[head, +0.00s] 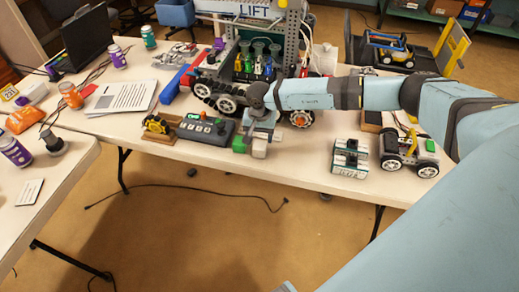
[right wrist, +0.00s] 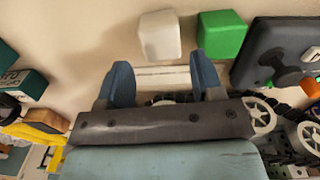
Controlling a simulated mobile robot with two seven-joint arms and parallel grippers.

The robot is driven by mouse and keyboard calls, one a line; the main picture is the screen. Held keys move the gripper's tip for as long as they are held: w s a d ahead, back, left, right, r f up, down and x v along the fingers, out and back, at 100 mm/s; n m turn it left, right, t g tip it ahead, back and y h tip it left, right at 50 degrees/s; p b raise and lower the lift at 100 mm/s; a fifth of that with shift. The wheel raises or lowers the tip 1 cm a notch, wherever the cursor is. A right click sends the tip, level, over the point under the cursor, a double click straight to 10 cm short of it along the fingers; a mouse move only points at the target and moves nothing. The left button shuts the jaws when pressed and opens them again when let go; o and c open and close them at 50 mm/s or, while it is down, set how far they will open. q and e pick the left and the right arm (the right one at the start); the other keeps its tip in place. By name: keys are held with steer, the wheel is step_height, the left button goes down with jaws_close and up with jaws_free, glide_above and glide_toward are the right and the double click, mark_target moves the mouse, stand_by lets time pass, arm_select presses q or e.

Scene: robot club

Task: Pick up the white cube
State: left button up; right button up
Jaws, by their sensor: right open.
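The white cube (head: 259,149) sits near the front edge of the long table in the head view, with part of it behind my right gripper. In the right wrist view the white cube (right wrist: 159,36) lies just beyond the fingertips, roughly in line with the gap between them. My right gripper (right wrist: 161,72) is open with nothing between its blue fingers. In the head view my right gripper (head: 260,134) points down at the white cube. A green cube (head: 238,144) stands close beside the white cube, and shows in the wrist view (right wrist: 222,34). My left gripper is not in view.
A grey control box (head: 206,131) lies left of the cubes. A wheeled robot (head: 224,98) stands behind my gripper. A teal-and-grey module (head: 349,158) and a small white-wheeled rover (head: 409,153) are to the right. The tabletop between the cube and the module is clear.

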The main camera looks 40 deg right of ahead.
mark_target(259, 145)
steer(key=shift+f, duration=3.15)
steer(key=c, duration=0.7)
